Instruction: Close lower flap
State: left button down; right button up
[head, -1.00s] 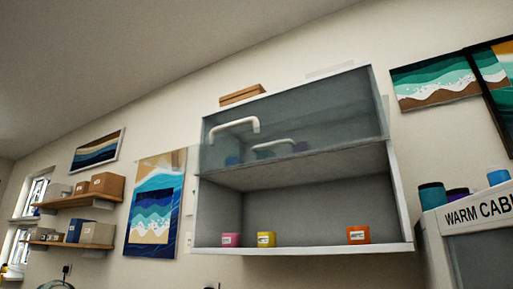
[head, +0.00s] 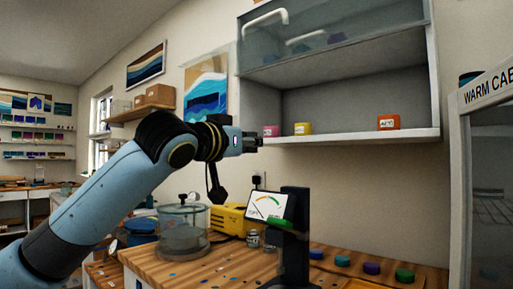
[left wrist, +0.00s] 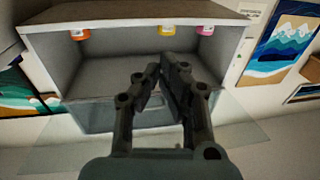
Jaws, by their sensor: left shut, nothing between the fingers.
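The wall cabinet (head: 345,139) hangs at the upper right in the head view. A clear glass flap with a white bar handle (head: 266,17) stands raised across its upper half; a second handle shows behind the glass. I cannot tell the two flaps apart for certain. The lower compartment is open. My left gripper (head: 256,142) is shut and empty, by the cabinet's lower left corner in the picture. In the left wrist view, which is upside down, the shut fingers (left wrist: 163,72) lie across the cabinet opening, with the glass (left wrist: 240,120) beyond. My right gripper is not in view.
Pink (head: 271,131), yellow (head: 302,128) and orange (head: 388,122) jars stand on the cabinet floor. A warm cabinet (head: 487,90) stands at right.

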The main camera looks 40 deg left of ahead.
pick_arm(q)
jog(key=s+r+m+t+h, duration=0.15)
jog(key=s+r+t, duration=0.25)
jog(key=r, duration=1.1)
jog(key=s+r+t+h, duration=0.25)
jog(key=s+r, duration=0.25)
jog(key=r, duration=0.9)
jog(key=a+p+x, duration=0.1)
jog(key=p+x, duration=0.7)
jog(key=x, duration=0.2)
jog(key=shift+t+y, duration=0.25)
jog(key=shift+y, duration=0.05)
jog(key=f, duration=0.1)
jog(key=w+f, duration=0.1)
jog(key=f, duration=0.2)
jog(key=shift+w+d+b, duration=0.2)
jog(key=shift+d+b, duration=0.1)
jog(key=shift+b, duration=0.05)
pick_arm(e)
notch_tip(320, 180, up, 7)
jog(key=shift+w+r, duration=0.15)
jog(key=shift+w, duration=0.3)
